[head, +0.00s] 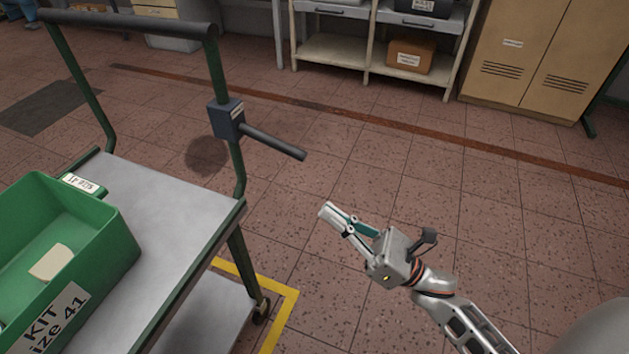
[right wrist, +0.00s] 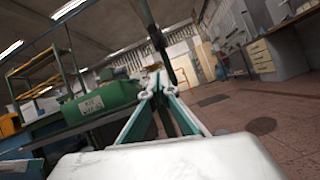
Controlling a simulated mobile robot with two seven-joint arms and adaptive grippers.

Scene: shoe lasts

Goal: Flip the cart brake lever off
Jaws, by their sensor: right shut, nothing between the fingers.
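The cart brake lever (head: 272,141) is a dark grey bar that sticks out to the right from a blue-grey box (head: 228,119) on the cart's green handle post. The cart (head: 180,195) stands at the left with a grey top. My right gripper (head: 328,211) is shut and empty, below and to the right of the lever's free end, apart from it. In the right wrist view the fingers (right wrist: 160,85) meet at their tips, and a dark post stands behind them. My left gripper is not in view.
A green crate (head: 118,236) labelled as a kit sits on the cart top. Shelves (head: 335,52) with a cardboard box (head: 410,56) and a tan cabinet (head: 535,60) stand at the back. The tiled floor right of the cart is clear.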

